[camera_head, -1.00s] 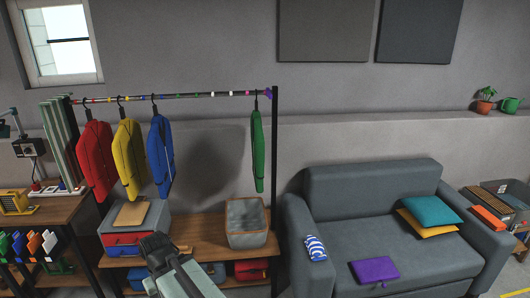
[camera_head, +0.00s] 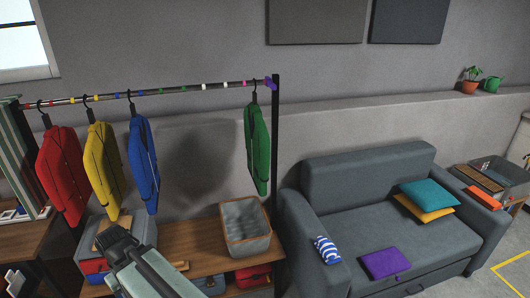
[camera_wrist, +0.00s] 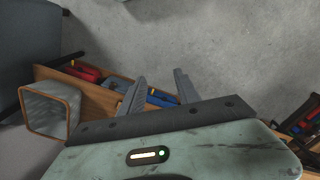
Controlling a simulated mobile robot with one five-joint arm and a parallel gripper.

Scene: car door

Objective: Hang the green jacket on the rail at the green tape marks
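The green jacket (camera_head: 257,150) hangs on a black hanger near the right end of the rail (camera_head: 214,85), beside a pink mark and the right post. Green tape marks (camera_head: 183,87) show on the rail's middle stretch, between the blue jacket and white marks; no jacket hangs there. My arm reaches up from the bottom of the head view, low and left of the green jacket; its fingertips are unclear there. In the wrist view my gripper (camera_wrist: 160,76) has two grey fingers apart with nothing between them. The green jacket is not in the wrist view.
Red (camera_head: 63,177), yellow (camera_head: 104,170) and blue (camera_head: 144,165) jackets hang at the left of the rail. A grey bin (camera_head: 246,230) stands on the wooden shelf below. A grey sofa (camera_head: 345,210) stands right of the rack. Rail between blue and green jackets is free of jackets.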

